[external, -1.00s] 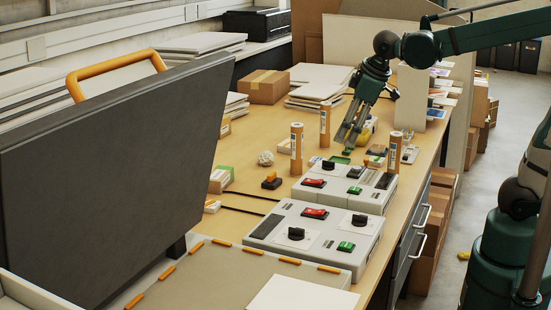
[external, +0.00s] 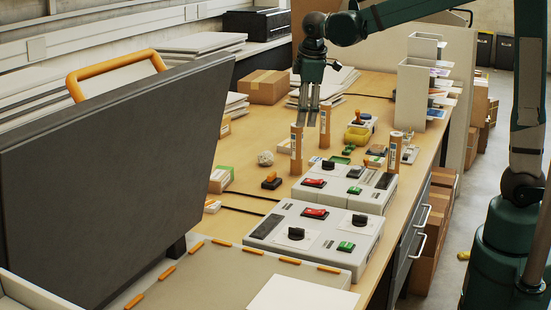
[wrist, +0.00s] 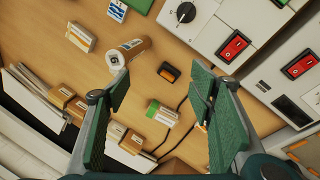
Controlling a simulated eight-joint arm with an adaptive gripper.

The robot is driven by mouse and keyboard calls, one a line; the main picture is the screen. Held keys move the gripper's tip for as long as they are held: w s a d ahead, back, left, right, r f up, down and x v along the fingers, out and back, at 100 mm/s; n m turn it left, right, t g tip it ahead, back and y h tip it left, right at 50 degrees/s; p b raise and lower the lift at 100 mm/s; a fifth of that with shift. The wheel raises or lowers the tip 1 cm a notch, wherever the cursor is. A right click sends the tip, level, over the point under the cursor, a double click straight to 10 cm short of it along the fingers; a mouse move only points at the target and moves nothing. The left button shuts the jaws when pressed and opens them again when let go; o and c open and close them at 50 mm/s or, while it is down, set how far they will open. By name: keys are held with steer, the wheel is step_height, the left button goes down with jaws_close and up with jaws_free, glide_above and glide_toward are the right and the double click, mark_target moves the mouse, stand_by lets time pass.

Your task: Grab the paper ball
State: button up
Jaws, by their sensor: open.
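The crumpled, pale paper ball (external: 265,158) lies on the wooden table in the external view, left of an upright orange-brown tube (external: 296,155). My gripper (external: 307,120) is above the table, up and to the right of the ball in that view, with its fingers pointing down. It is empty and apart from the ball. In the wrist view my gripper (wrist: 165,95) has its two green fingers spread wide, with table and small items between them. I cannot make out the ball in the wrist view; a finger may hide it.
An orange-and-black stamp (external: 271,181) and a green-and-white box (external: 221,178) sit near the ball. Other tubes stand to the right (external: 395,152). The grey control boxes (external: 318,236) and the large dark panel (external: 100,180) flank the area.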

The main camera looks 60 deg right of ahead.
steer(key=w+d+f+n+g+p, duration=0.1)
steer(key=w+d+f+p, duration=0.15)
steer(key=w, duration=0.45)
steer(key=w+d+f+n+g+p, duration=0.1)
steer(key=w+d+f, duration=0.2)
steer(key=w, duration=0.4)
steer(key=n+g+h+p, duration=0.2)
steer(key=n+g+p, duration=0.1)
steer(key=p, duration=0.1)
glide_above(265, 152)
steer(key=w+a, duration=0.2)
step_height(265, 152, down, 11)
steer(key=shift+s+a+r, duration=0.15)
steer(key=shift+a, duration=0.05)
steer(key=shift+x, duration=1.3)
steer(key=shift+x, duration=2.6)
steer(key=shift+a, duration=0.2)
